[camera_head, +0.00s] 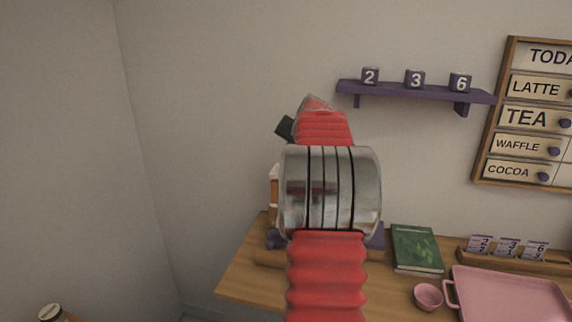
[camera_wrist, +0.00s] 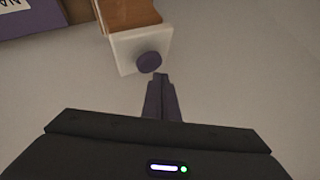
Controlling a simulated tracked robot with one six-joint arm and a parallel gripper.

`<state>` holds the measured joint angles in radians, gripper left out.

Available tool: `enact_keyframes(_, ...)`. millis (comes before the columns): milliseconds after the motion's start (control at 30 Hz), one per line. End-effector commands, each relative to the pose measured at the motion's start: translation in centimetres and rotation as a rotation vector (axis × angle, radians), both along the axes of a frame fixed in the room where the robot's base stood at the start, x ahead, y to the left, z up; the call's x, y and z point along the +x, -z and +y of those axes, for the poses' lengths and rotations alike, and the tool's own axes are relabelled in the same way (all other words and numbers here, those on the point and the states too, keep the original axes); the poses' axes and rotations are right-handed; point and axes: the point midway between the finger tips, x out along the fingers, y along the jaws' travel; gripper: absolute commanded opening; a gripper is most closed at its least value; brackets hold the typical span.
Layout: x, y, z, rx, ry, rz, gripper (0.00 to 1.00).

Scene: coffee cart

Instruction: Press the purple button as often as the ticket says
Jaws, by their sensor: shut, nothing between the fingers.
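In the wrist view a round purple button (camera_wrist: 149,62) sits on a white plate (camera_wrist: 127,53) at the end of a wooden block. My gripper (camera_wrist: 160,78) is shut and empty, its tips just below and right of the button in that picture. I cannot tell whether they touch it. In the head view my red arm hides most of this spot, and the button is not visible. No ticket can be made out for certain; several small cards (camera_head: 508,247) marked 2, 3 and 6 stand in a wooden holder.
On the wooden table (camera_head: 240,280) are a green book (camera_head: 416,249), a pink cup (camera_head: 428,296) and a pink tray (camera_head: 510,300). A purple shelf (camera_head: 415,92) holds cubes marked 2, 3 and 6. A menu board (camera_head: 520,130) hangs at right.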

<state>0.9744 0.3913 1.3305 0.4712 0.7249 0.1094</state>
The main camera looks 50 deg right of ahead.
Motion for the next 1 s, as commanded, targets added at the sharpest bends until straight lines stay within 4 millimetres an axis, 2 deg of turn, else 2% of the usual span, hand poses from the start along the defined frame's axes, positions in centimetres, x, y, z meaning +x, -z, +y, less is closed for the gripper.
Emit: enact_keyframes(1000, -0.07, 0.74, -0.04, 0.0, 0.0, 0.0, 0.0)
